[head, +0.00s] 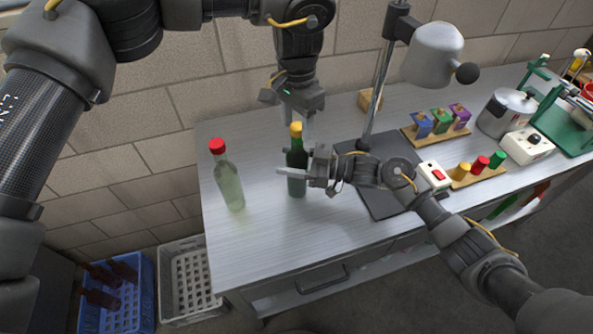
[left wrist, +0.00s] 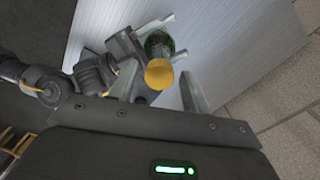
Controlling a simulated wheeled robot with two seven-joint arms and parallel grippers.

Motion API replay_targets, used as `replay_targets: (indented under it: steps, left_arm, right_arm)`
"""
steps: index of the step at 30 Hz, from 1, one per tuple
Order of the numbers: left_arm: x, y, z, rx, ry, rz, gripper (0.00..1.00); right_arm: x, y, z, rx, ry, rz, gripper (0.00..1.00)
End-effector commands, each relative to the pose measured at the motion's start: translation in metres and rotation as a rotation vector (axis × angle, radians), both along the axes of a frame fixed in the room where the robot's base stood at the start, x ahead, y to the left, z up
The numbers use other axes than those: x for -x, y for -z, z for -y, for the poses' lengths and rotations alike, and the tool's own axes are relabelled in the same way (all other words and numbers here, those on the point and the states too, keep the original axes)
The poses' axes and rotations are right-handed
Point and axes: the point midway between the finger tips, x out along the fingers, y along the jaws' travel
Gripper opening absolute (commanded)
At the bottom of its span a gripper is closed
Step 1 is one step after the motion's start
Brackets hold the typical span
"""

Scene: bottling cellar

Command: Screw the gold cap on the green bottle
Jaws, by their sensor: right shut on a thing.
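The dark green bottle (head: 297,160) stands upright on the metal table in the head view. The gold cap (head: 296,128) sits at the top of its neck; I cannot tell how tightly. My right gripper (head: 296,180) is shut on the bottle's body from the right. My left gripper (head: 300,128) points down over the bottle top. In the left wrist view its fingers (left wrist: 158,82) are spread, with the gold cap (left wrist: 158,73) between them and gaps on both sides. The bottle (left wrist: 160,43) shows beyond the cap, partly hidden.
A pale bottle with a red cap (head: 228,182) stands to the left. A lamp (head: 434,55) rises behind a dark mat (head: 381,204) on the right. Racks with coloured blocks and a pot (head: 506,110) stand farther right. Blue (head: 139,306) and grey (head: 189,305) crates are on the floor.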

Motion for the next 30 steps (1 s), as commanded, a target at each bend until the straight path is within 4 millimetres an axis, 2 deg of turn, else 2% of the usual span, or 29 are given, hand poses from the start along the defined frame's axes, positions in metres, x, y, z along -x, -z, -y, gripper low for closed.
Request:
replay_targets:
  steps: [1, 10, 14, 17, 30]
  left_arm:
    - [-0.0001, -0.0001, 0.0001, 0.000, 0.000, 0.000, 0.41]
    - [-0.0001, -0.0002, 0.0000, 0.000, 0.000, 0.000, 0.03]
    - [-0.0002, -0.0002, 0.0001, 0.000, 0.042, 0.000, 0.03]
    - [-0.0005, -0.0002, 0.0003, 0.001, 0.187, 0.000, 0.03]
    - [-0.0008, 0.0006, 0.0006, 0.000, 1.272, 0.000, 0.03]
  right_arm:
    - [0.0000, -0.0001, -0.0001, 0.000, 0.000, 0.000, 0.00]
    - [0.0000, -0.0002, 0.0000, -0.001, 0.000, 0.001, 0.00]
    - [0.0000, -0.0002, 0.0000, -0.001, 0.000, 0.001, 0.00]
    - [0.0001, -0.0003, 0.0001, -0.001, 0.000, 0.001, 0.00]
    - [0.0002, -0.0004, 0.0000, -0.001, -0.001, 0.002, 0.00]
